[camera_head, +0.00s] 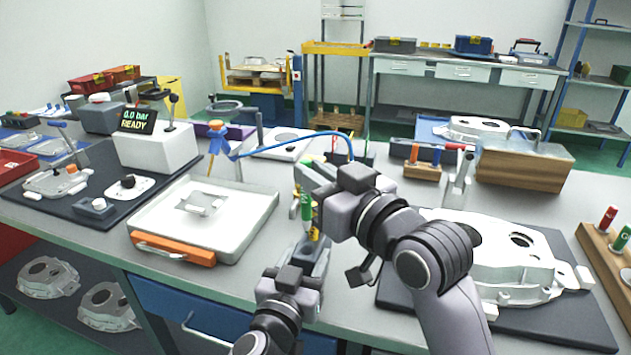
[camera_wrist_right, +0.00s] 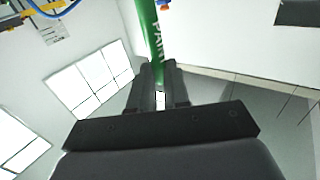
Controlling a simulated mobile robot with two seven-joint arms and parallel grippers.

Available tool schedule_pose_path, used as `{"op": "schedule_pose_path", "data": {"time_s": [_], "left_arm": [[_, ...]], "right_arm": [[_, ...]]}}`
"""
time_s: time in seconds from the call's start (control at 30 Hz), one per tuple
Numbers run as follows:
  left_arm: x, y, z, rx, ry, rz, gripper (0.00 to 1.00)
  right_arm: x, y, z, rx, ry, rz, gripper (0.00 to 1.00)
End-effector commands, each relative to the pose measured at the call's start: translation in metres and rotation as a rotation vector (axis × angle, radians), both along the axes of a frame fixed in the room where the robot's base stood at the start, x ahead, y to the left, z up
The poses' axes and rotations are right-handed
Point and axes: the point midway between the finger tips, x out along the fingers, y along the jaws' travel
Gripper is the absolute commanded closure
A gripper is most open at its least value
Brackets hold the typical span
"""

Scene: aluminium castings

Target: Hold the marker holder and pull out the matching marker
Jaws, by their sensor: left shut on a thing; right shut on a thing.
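A green marker (camera_head: 306,207) stands near upright at the middle of the table. My right gripper (camera_head: 308,188) is shut on it from the right. The right wrist view shows the green marker (camera_wrist_right: 146,38) with white lettering between the fingertips (camera_wrist_right: 159,88). My left gripper (camera_head: 312,252) is below, shut on a small dark holder (camera_head: 318,242). A yellow piece shows beside the green marker, just above the holder. The gripper hides much of the holder, and I cannot tell whether the marker's lower tip is inside it or just above it.
A white tray (camera_head: 150,215) with an orange handle lies to the left. A large casting (camera_head: 500,250) on a dark mat is at the right. A wooden rack (camera_head: 600,250) with red and green markers stands at the right edge. A wooden box (camera_head: 520,168) is behind.

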Motion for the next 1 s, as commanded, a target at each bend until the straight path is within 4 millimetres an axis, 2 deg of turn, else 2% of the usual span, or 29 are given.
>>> {"op": "schedule_pose_path", "data": {"time_s": [0.03,0.1,0.13,0.43,0.57,0.67,1.0], "left_arm": [[0.0,0.0,-0.001,0.001,0.002,0.001,0.47],[0.0,0.0,-0.001,0.001,0.002,0.001,0.24],[0.0,0.0,-0.001,0.001,0.002,0.001,0.2],[-0.001,0.0,-0.001,0.0,0.001,0.0,0.2],[-0.008,0.003,-0.001,0.001,0.001,0.0,0.2],[-0.019,0.007,-0.001,0.002,0.0,-0.001,0.2],[-0.078,0.026,-0.002,0.002,0.003,-0.001,0.2]], "right_arm": [[0.0,0.0,0.0,0.0,0.0,0.0,1.0],[0.0,0.0,0.0,0.0,0.0,0.0,1.0],[0.0,0.0,0.0,0.0,0.0,0.0,1.0],[0.0,0.0,-0.001,-0.001,-0.001,0.0,1.0],[0.0,0.0,-0.001,-0.001,-0.001,0.0,1.0],[0.0,0.0,-0.001,-0.001,-0.001,0.0,1.0],[0.0,0.0,-0.001,-0.001,-0.001,0.0,1.0]]}}
